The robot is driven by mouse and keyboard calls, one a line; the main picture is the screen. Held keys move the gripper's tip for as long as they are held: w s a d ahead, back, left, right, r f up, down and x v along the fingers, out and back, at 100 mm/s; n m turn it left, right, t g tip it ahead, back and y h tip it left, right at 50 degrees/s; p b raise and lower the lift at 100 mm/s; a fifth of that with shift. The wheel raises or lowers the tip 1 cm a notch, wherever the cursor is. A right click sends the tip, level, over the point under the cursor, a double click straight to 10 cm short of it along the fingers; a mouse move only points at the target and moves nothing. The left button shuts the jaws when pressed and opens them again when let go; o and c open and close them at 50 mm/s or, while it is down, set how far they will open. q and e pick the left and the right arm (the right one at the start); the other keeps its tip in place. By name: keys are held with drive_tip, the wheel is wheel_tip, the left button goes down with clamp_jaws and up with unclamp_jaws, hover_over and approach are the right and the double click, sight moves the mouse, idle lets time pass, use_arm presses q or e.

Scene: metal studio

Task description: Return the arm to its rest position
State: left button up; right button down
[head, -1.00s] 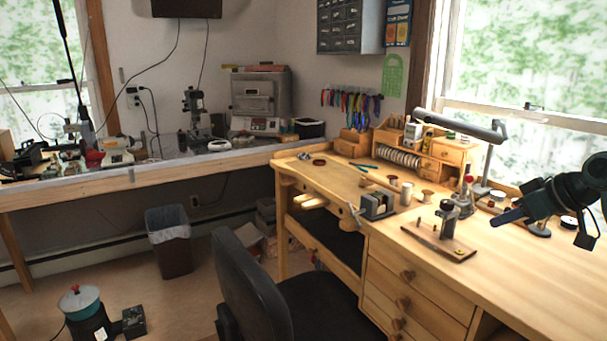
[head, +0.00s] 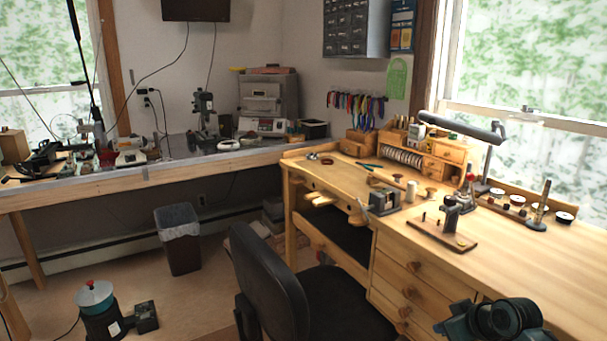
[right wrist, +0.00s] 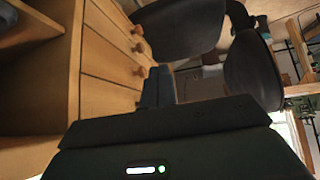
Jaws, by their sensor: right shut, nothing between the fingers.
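My right arm (head: 500,322) shows at the bottom right of the head view, low in front of the wooden workbench (head: 560,260). The tip of my right gripper (head: 439,328) is just visible at its left end. In the right wrist view the fingers of my right gripper (right wrist: 158,87) are together with nothing between them. They point past the bench's drawers (right wrist: 110,65) toward the black chair (right wrist: 180,25). My left gripper is in neither view.
The black chair (head: 265,280) stands close to the bench front. A swing-arm lamp (head: 465,128), a small vise (head: 383,201) and a wooden board with tools (head: 440,236) are on the bench. The right part of the bench top is clear.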

drive_tip(key=s+a+f, duration=0.6)
drive_tip(key=s+f, duration=0.2)
drive_tip(key=s+a+m+t+p, duration=0.1)
drive_tip(key=s+a, duration=0.4)
drive_tip(key=s, duration=0.4)
drive_tip(key=s+a+t+p, duration=0.1)
drive_tip(key=s+a, duration=0.4)
drive_tip(key=s, duration=0.5)
drive_tip(key=shift+m+t+y, duration=0.3)
drive_tip(key=shift+m+t, duration=0.1)
drive_tip(key=shift+s+f, duration=0.1)
